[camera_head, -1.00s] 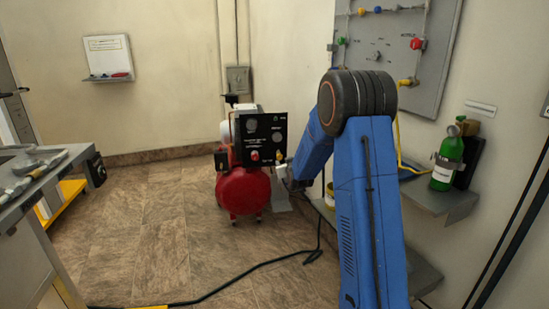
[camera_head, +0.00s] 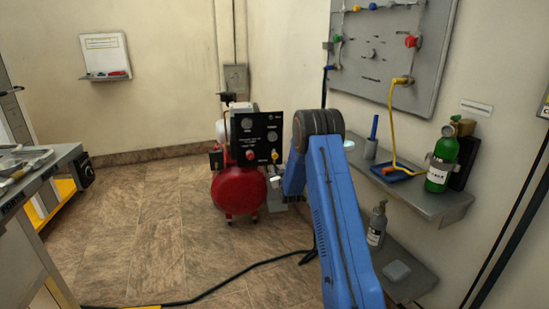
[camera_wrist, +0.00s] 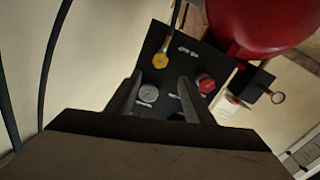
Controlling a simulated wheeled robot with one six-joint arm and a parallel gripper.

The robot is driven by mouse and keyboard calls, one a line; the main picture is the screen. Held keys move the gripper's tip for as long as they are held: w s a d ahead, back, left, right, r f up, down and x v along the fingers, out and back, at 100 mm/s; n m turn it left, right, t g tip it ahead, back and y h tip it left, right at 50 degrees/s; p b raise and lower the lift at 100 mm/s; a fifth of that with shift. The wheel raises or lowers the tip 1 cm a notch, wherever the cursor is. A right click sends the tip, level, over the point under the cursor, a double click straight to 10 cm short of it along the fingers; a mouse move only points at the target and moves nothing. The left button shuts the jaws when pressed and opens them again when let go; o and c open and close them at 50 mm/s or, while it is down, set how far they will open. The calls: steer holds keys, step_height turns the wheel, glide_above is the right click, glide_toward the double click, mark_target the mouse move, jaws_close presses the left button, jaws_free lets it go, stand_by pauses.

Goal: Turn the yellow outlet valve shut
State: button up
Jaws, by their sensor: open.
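The yellow outlet valve (camera_head: 274,155) is a small yellow knob low on the black panel (camera_head: 257,133) of the red compressor. In the wrist view the yellow valve (camera_wrist: 160,61) shows upside down, just beyond my fingertips, with a hose or stem running up from it. My gripper (camera_wrist: 160,78) is open and empty, its two dark fingers apart and pointing at the panel. It does not appear to touch the valve. A red knob (camera_wrist: 206,84) sits to the right of the fingers. In the head view my blue arm is in front of the panel's right side and my fingers cannot be made out.
A round gauge (camera_wrist: 148,94) shows between my fingers. The red tank (camera_head: 238,191) is below the panel. A shelf (camera_head: 437,205) with a green bottle (camera_head: 440,162) is at the right. A black cable (camera_head: 215,290) crosses the floor.

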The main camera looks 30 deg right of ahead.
mark_target(275, 156)
steer(key=x, duration=1.3)
steer(key=shift+w+d, duration=0.1)
steer(key=shift+w, duration=0.3)
steer(key=shift+c, duration=0.3)
steer(key=c, duration=1)
